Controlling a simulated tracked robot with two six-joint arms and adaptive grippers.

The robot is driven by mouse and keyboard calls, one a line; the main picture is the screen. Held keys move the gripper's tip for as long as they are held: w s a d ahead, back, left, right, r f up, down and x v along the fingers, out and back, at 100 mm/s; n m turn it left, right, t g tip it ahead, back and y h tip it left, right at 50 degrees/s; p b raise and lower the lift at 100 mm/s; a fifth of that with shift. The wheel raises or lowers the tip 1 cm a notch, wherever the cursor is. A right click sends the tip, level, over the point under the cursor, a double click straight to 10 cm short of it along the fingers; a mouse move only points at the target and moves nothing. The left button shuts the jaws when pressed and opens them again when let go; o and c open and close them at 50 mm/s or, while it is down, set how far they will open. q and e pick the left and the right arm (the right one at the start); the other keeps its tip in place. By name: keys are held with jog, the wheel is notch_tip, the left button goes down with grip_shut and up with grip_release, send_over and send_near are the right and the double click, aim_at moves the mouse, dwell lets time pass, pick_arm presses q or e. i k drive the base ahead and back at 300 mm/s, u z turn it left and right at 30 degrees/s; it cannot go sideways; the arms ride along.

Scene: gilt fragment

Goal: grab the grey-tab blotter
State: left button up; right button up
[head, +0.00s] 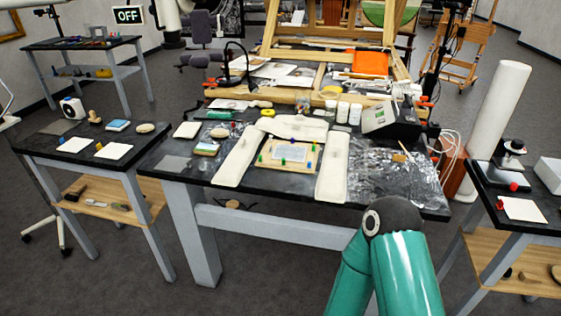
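I cannot pick out a grey tab on any blotter at this size. A cream square (187,130) lies at the left of the middle bench. A white square (522,209) lies on the right table, with a red object by it. Neither gripper is in view. A green arm link of mine rises at the bottom right of centre.
The middle bench (180,164) holds a framed panel (288,155) between long cream pads, crumpled clear film (390,178), jars and a grey device (391,118). Floor shows between the tables.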

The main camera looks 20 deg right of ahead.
aim_at(292, 153)
jog(key=z, duration=0.15)
jog(key=i, duration=0.85)
jog(key=u, duration=0.05)
